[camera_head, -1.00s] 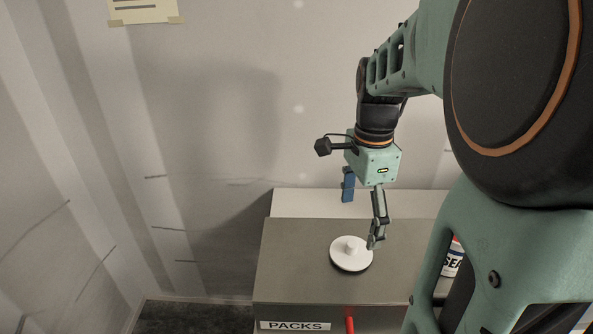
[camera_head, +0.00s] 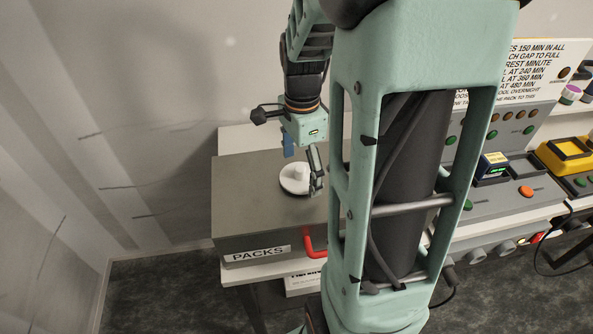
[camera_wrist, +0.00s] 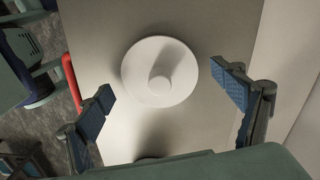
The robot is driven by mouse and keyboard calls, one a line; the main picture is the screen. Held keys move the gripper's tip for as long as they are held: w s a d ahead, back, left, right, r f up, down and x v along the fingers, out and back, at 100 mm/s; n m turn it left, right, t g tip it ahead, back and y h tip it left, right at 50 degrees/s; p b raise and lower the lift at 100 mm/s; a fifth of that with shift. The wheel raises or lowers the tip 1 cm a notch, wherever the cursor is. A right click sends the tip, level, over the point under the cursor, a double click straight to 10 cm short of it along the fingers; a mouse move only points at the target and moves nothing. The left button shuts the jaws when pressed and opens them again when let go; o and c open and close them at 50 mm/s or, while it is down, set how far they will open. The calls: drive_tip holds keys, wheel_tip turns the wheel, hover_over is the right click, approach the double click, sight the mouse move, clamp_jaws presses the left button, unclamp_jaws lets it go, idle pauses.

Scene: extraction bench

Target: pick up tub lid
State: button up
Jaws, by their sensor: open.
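The tub lid is a white round disc with a knob in its middle. It lies on top of the grey box marked PACKS (camera_head: 255,212) in the head view (camera_head: 287,184), and in the wrist view (camera_wrist: 140,78) it is fully in sight. My gripper (camera_head: 302,170) is open above the box, by the lid. In the wrist view its two blue-padded fingers (camera_wrist: 166,88) are wide apart, one on each side of the lid and clear of it in the picture. Nothing is between the pads in their grip. The height of the fingertips over the lid is hard to tell.
A red handle (camera_head: 312,245) sticks out of the box's front; it also shows in the wrist view (camera_wrist: 71,80). The box top around the lid is bare. A wall stands behind. To the right, beyond my arm, are a grey control panel (camera_head: 510,200) and a yellow device (camera_head: 568,155).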

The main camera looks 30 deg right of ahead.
drive_tip(key=shift+s, duration=0.15)
drive_tip(key=c, duration=1.2)
drive_tip(key=shift+f, duration=0.1)
drive_tip(key=shift+c, duration=1.4)
drive_tip(key=shift+s+a, duration=0.1)
drive_tip(key=shift+s, duration=0.05)
drive_tip(key=shift+c, duration=0.2)
